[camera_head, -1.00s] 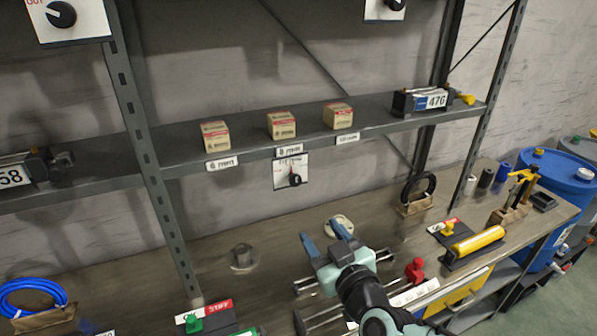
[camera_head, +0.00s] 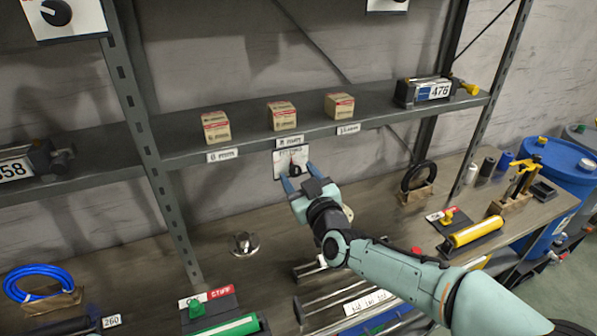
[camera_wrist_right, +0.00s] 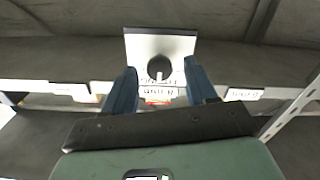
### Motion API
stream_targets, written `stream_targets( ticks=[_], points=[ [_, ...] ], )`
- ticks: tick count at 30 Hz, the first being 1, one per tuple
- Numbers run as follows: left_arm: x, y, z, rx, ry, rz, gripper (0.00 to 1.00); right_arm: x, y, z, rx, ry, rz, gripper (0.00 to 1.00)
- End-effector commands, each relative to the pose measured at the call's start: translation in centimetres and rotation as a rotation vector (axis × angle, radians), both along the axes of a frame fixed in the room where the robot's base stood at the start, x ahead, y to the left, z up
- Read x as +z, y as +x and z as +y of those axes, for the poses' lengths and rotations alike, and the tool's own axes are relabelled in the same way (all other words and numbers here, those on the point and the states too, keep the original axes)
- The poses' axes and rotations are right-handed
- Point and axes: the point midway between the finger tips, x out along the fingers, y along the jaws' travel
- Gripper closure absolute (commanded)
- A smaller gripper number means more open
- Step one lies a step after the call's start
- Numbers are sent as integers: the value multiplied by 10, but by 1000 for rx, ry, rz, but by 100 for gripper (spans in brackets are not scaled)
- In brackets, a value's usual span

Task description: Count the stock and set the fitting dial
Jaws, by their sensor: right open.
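A small white dial plate with a black knob (camera_head: 283,160) hangs under the front edge of the middle shelf. It also shows in the right wrist view (camera_wrist_right: 159,67), with a white pointer mark on the knob. My right gripper (camera_head: 297,178) is open, its two blue fingers raised just below and in front of the plate. In the wrist view the knob appears between the fingers; whether they touch it I cannot tell. Three small cardboard boxes, left (camera_head: 216,127), middle (camera_head: 282,115) and right (camera_head: 339,106), stand on the shelf above labels. My left gripper is out of view.
Another dial plate (camera_head: 84,22) is at upper left and one is cut off at the top. A device marked 476 (camera_head: 431,91) sits at the shelf's right end. The bench below holds a blue coil (camera_head: 38,280), a black ring (camera_head: 418,178) and a yellow cylinder (camera_head: 476,233).

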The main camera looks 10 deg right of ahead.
Motion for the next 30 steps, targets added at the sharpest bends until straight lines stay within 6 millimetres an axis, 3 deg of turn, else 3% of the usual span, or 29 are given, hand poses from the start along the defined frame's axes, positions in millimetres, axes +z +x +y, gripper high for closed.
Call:
stream_targets(
  ticks=[12,17,18,30],
  points=[
    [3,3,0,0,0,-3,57,-1,9,1,-1,0,1,43],
    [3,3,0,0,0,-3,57,-1,9,1,0,0,1,96],
    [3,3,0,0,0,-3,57,-1,9,1,0,0,1,100],
    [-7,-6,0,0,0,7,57,-3,8,1,-1,67,15,99]
  ],
)
